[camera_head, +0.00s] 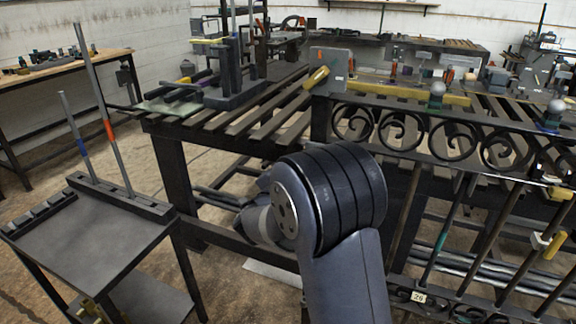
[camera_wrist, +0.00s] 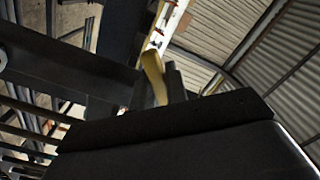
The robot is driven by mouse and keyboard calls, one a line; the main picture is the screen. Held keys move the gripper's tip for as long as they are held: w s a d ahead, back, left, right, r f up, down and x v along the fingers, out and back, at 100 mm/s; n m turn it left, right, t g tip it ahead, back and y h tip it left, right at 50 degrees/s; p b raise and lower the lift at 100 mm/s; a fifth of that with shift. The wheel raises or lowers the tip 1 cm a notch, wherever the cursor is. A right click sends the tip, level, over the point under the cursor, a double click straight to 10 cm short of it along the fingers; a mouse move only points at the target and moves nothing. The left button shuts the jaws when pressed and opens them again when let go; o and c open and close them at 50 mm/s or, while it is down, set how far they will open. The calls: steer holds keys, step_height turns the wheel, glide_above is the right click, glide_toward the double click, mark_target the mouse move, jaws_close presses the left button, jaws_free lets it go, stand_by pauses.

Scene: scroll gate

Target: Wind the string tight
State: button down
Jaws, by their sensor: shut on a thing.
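My gripper (camera_wrist: 160,92) shows in the wrist view, its dark fingers rising behind the broad black wrist edge. It is shut on a yellow handle (camera_wrist: 152,68), which stands tilted between the fingers. What the handle joins to is hard to make out. In the head view my own arm hides the gripper. I cannot make out a string in either view.
A grey plate (camera_head: 331,62) with another yellow handle (camera_head: 316,78) stands at the gate's left end. A small dark table (camera_head: 90,240) with two upright rods stands at the left. Floor shows between it and the bench.

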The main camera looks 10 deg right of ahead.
steer(key=shift+s+d+f+n+p, duration=0.35)
steer(key=shift+d+f+n, duration=0.15)
steer(key=shift+n, duration=0.6)
steer(key=shift+f, duration=0.1)
steer(key=c, duration=1.4)
jaws_free()
steer(key=shift+a, duration=0.1)
